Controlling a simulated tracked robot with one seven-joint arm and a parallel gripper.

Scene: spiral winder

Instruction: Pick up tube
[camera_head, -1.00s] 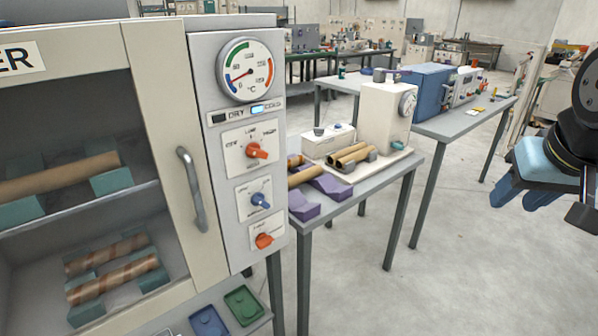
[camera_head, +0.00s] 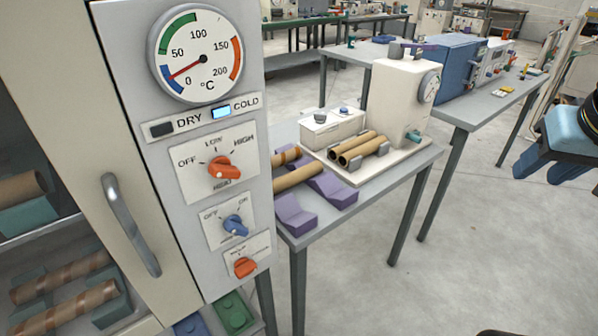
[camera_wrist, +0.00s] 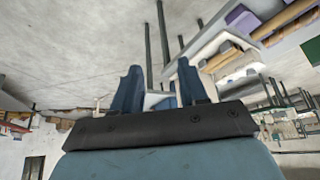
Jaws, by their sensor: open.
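A brown cardboard tube (camera_head: 297,177) lies across purple cradles (camera_head: 333,190) on the grey table, partly hidden by the dryer panel. A shorter striped tube (camera_head: 285,156) lies behind it. Two more tubes (camera_head: 358,148) lie side by side on the white machine's base. Several tubes (camera_head: 65,292) rest on teal supports inside the dryer behind its door. My gripper (camera_head: 563,166) is at the right edge, over open floor and apart from every tube. In the wrist view its two blue fingers (camera_wrist: 157,88) stand apart with nothing between them.
The dryer (camera_head: 205,140) with a handle (camera_head: 130,225), gauge and knobs fills the left. A white machine (camera_head: 395,100) stands on the table (camera_head: 385,190). A second table with a blue machine (camera_head: 455,75) is behind. The floor at right is clear.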

